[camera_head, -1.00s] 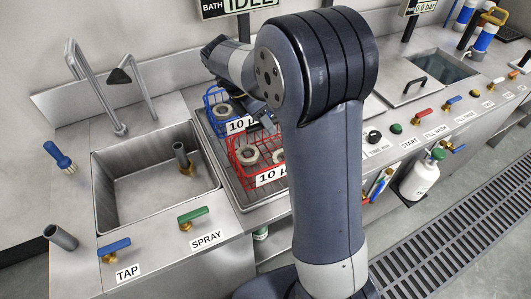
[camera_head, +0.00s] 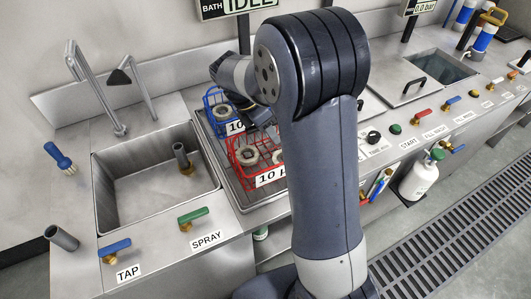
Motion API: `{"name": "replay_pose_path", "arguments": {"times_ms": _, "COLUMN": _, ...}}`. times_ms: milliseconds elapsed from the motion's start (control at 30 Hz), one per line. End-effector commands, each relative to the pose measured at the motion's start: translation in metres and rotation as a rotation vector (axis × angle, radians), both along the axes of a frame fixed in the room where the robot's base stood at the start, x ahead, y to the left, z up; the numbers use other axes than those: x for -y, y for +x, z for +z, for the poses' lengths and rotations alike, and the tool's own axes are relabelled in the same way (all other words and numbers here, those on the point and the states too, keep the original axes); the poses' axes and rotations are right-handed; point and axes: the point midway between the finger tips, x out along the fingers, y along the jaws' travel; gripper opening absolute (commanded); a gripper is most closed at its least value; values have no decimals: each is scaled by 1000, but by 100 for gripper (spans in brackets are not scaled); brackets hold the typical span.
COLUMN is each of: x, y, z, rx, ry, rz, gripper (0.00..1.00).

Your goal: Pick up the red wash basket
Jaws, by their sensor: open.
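The red wash basket (camera_head: 234,158) is a wire basket holding ring-shaped metal parts, with a white "10 µ" label on its front. It stands in the shallow steel tray (camera_head: 249,204) right of the sink. My gripper (camera_head: 267,127) is open, just above and behind the red basket's right part. My arm hides much of the gripper and the basket's right end. I cannot tell whether the fingers touch the basket.
A blue wire basket (camera_head: 209,101) with a similar label stands directly behind the red one. The sink (camera_head: 156,198) is at left, with the tap lever (camera_head: 115,247) and the spray lever (camera_head: 193,215) in front. A lidded bath (camera_head: 403,79) is at right.

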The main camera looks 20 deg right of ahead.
Motion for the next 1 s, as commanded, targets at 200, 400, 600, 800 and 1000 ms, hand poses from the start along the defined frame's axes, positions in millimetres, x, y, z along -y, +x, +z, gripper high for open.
{"name": "replay_pose_path", "arguments": {"times_ms": 200, "x": 0, "y": 0, "z": -1, "rx": 0, "ry": 0, "rz": 0, "gripper": 43}}
{"name": "replay_pose_path", "arguments": {"times_ms": 400, "x": 0, "y": 0, "z": 0, "rx": 0, "ry": 0, "rz": 0, "gripper": 32}}
{"name": "replay_pose_path", "arguments": {"times_ms": 600, "x": 0, "y": 0, "z": 0, "rx": 0, "ry": 0, "rz": 0, "gripper": 15}}
{"name": "replay_pose_path", "arguments": {"times_ms": 800, "x": 0, "y": 0, "z": 0, "rx": 0, "ry": 0, "rz": 0, "gripper": 0}}
{"name": "replay_pose_path", "arguments": {"times_ms": 1000, "x": 0, "y": 0, "z": 0, "rx": 1, "ry": 0, "rz": 0, "gripper": 0}}
